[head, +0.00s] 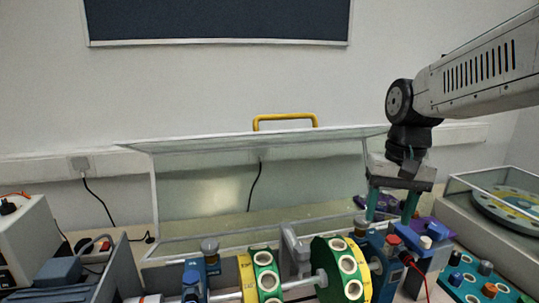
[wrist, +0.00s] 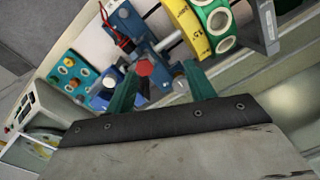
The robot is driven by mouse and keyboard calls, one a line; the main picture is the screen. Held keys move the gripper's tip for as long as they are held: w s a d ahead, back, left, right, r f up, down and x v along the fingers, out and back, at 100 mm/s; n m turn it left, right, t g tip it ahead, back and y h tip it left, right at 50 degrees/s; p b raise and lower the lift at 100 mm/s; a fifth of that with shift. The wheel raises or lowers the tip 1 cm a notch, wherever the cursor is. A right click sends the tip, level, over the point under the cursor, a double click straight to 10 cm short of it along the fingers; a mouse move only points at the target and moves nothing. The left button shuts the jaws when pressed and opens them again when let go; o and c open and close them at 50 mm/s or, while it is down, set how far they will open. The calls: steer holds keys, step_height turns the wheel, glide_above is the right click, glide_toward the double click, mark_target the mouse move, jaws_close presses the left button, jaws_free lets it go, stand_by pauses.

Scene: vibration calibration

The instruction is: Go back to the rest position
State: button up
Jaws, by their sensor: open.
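My gripper (head: 391,205) hangs from my arm at the right of the head view, its two green fingers pointing down and spread apart. It is open, and I see nothing held between the fingers. It is above or beside the right end of the shaft machine, near a blue bearing block (head: 377,243); the exact gap is hard to tell. In the wrist view my gripper (wrist: 163,80) shows its two green fingers apart, with a red knob (wrist: 144,68) beyond them. The green and yellow discs (head: 345,268) sit on the shaft to the left of my gripper.
A clear cover with a yellow handle (head: 285,117) stands raised behind the machine. A blue panel with knobs (head: 480,283) lies at the right, before a glass-topped case (head: 506,238). A white box (head: 25,240) stands at the far left. The space above the machine's left half is free.

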steer(key=s+f+n, duration=0.1)
steer(key=s, duration=0.8)
steer(key=s+d+f+n+t, duration=0.1)
steer(key=s, duration=0.9)
steer(key=shift+d+f+t+h, duration=0.3)
steer(key=shift+h, duration=0.1)
steer(key=shift+s, duration=0.1)
